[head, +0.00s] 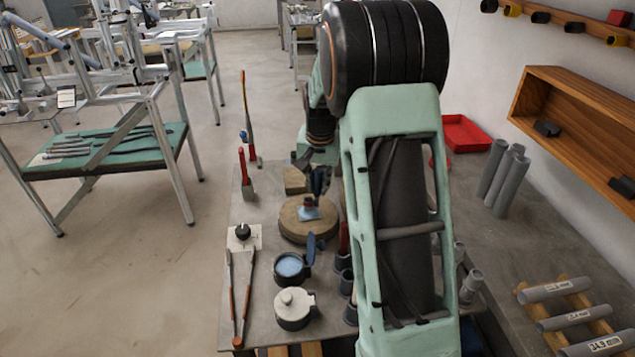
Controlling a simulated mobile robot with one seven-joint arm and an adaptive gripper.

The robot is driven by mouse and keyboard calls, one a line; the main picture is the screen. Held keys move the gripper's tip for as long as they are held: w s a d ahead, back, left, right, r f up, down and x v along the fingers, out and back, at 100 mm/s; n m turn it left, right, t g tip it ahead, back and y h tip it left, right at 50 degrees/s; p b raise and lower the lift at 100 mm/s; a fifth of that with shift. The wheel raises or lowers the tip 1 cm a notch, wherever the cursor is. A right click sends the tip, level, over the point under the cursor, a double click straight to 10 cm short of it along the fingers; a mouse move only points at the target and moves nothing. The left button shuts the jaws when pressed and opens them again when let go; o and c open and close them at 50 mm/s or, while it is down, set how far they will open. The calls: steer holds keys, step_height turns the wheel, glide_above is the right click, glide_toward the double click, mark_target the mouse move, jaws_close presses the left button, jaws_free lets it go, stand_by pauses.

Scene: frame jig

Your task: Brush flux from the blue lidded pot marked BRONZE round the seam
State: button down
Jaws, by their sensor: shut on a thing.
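My gripper (318,180) is small and dark, partly hidden by my arm, above the back edge of a round tan block (293,226). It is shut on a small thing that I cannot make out. On the block, just below the gripper, stands a small reddish-brown and blue-grey piece (309,210); I cannot see a seam on it or tell whether anything touches it. A dark pot with light blue contents (289,267) stands in front of the block, its lid (311,250) swung up at its right. No marking is readable on it.
A pale lidded pot (293,308) stands in front of the blue one. Long red-handled tools (247,290) lie at the left edge. A black knob (242,231) and a red-handled upright tool (246,172) stand at the left. Grey cups (345,282) are beside my arm.

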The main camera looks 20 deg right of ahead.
steer(key=shift+f+b, duration=0.45)
steer(key=shift+f, duration=0.2)
stand_by(0.8)
steer(key=shift+w+r, duration=0.1)
steer(key=shift+w+d+p, duration=0.1)
steer(key=shift+w+p, duration=0.3)
steer(key=shift+w, duration=0.35)
steer(key=shift+s, duration=0.15)
